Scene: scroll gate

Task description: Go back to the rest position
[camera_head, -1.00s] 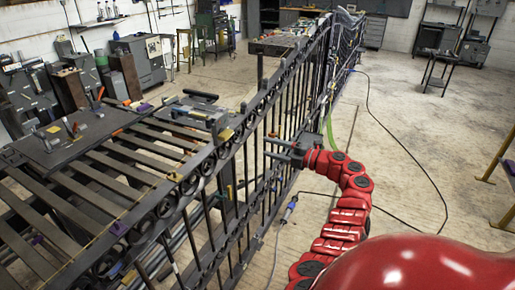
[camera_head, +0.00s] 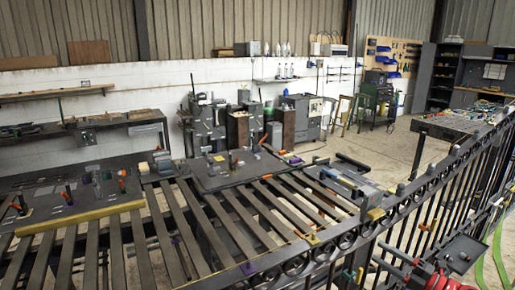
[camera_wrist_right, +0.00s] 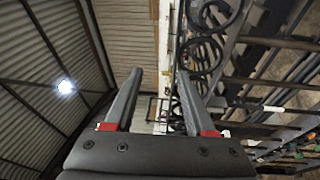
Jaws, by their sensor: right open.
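My right gripper (camera_head: 378,254) shows at the lower right of the head view, beside the dark metal gate (camera_head: 335,240). Its grey fingers point left toward the gate's bars, and my red arm is cut off by the bottom edge. In the right wrist view the two fingers (camera_wrist_right: 160,76) stand apart with nothing between them. The gate's scrolls (camera_wrist_right: 205,50) show to the right of and behind the fingers there. I cannot tell whether a finger touches a bar. My left gripper is not in view.
A slatted metal frame (camera_head: 205,218) fills the front left, with tool-covered plates (camera_head: 236,172) on it. A workbench (camera_head: 450,124) stands at the far right. Grey machines (camera_head: 303,112) line the back wall. Some concrete floor (camera_head: 400,152) is open behind the gate.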

